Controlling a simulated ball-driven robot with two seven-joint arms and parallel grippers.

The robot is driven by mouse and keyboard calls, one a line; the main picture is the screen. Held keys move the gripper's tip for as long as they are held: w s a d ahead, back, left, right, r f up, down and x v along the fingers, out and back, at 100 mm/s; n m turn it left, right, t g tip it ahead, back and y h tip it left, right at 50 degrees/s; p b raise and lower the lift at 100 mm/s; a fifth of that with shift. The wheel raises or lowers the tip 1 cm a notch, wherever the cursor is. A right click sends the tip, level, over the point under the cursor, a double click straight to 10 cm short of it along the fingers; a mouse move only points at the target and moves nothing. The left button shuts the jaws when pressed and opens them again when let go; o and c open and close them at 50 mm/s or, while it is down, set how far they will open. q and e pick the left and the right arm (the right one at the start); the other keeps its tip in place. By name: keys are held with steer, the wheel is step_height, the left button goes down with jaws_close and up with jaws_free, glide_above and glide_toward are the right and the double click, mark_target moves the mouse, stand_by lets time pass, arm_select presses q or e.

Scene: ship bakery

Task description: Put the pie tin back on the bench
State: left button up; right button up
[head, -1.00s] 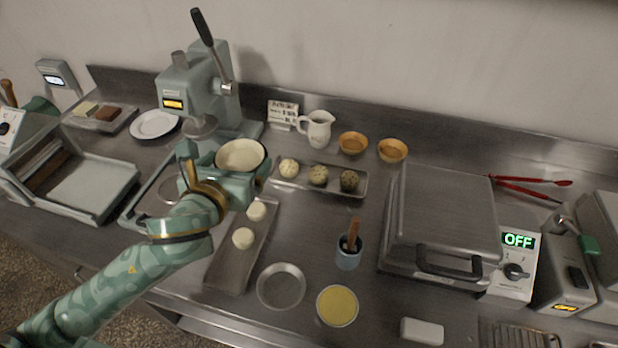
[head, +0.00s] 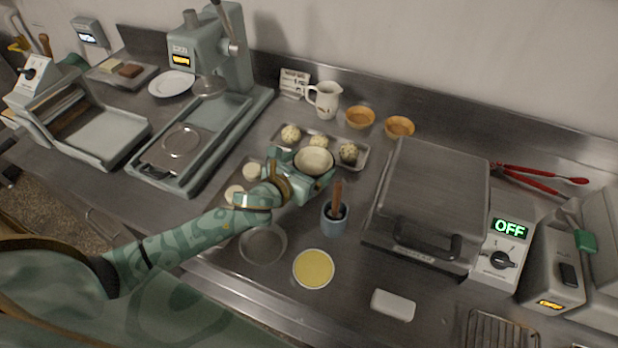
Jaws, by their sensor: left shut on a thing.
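My left gripper (head: 303,177) is shut on a pie tin (head: 314,161) with a pale, dough-like inside. The tin is held roughly level in front of the tray with the balls, and it hides part of that tray. From this angle I cannot tell its exact height above the steel bench (head: 350,268). An empty round tin (head: 263,244) and a tin with a yellow filling (head: 313,268) stand on the bench nearer to me. My right gripper is not in view.
Behind are a tray of balls (head: 359,167), a jug (head: 325,99) and two small crusts (head: 360,117). The closed grill (head: 435,190) stands right and the press (head: 214,60) back left.

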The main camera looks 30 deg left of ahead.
arm_select(q)
step_height(320, 180, down, 4)
steer(key=shift+f+b, duration=0.1)
steer(key=shift+b, duration=0.85)
steer(key=o, duration=0.8)
steer(key=shift+c, duration=0.2)
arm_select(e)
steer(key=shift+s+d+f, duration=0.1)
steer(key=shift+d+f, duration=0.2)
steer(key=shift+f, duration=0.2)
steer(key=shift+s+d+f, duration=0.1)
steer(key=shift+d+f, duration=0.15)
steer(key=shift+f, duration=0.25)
